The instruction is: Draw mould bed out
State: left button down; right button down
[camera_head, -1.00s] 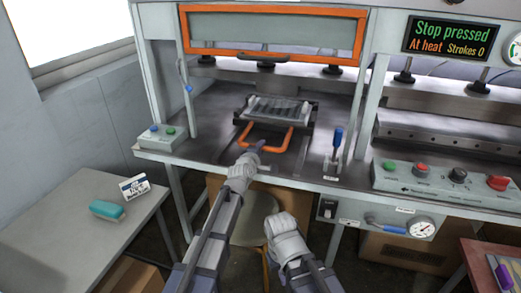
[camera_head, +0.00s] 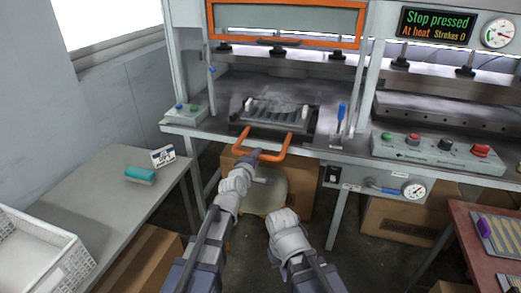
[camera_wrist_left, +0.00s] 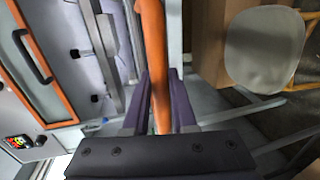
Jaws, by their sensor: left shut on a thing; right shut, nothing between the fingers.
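The mould bed (camera_head: 274,121) is a dark plate with a ribbed grey mould, on the press table below the raised orange-framed guard (camera_head: 285,41). Its orange U-shaped handle (camera_head: 286,148) reaches out past the table's front edge. My left gripper (camera_head: 255,155) is shut on the handle's front bar; the handle (camera_wrist_left: 155,60) runs between the dark fingers in the left wrist view. My right gripper (camera_head: 283,216) is shut and empty, held low in front of the stool, apart from the press.
A display (camera_head: 437,27) reads "Stop pressed, At heat, Strokes 0". A blue-handled lever (camera_head: 341,112) stands right of the bed. A side table (camera_head: 105,182) holds a teal brush (camera_head: 140,175), a small sign and a white crate (camera_head: 45,255). A stool (camera_head: 262,190) stands under the press edge.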

pick_arm(q)
jog(key=shift+f+v, duration=0.1)
jog(key=shift+v, duration=0.5)
jog(key=shift+f+v, duration=0.15)
jog(key=shift+v, duration=0.4)
jog(key=c, duration=0.7)
grip_release()
jog(key=shift+s, duration=0.1)
jog(key=p+v, duration=0.1)
jog(key=v, duration=0.6)
jog(key=shift+s+a+r, duration=0.1)
jog(key=shift+s+a, duration=0.05)
jog(key=shift+s, duration=0.15)
pick_arm(e)
jog(key=shift+s+a+r, duration=0.3)
jog(key=shift+s+r, duration=0.5)
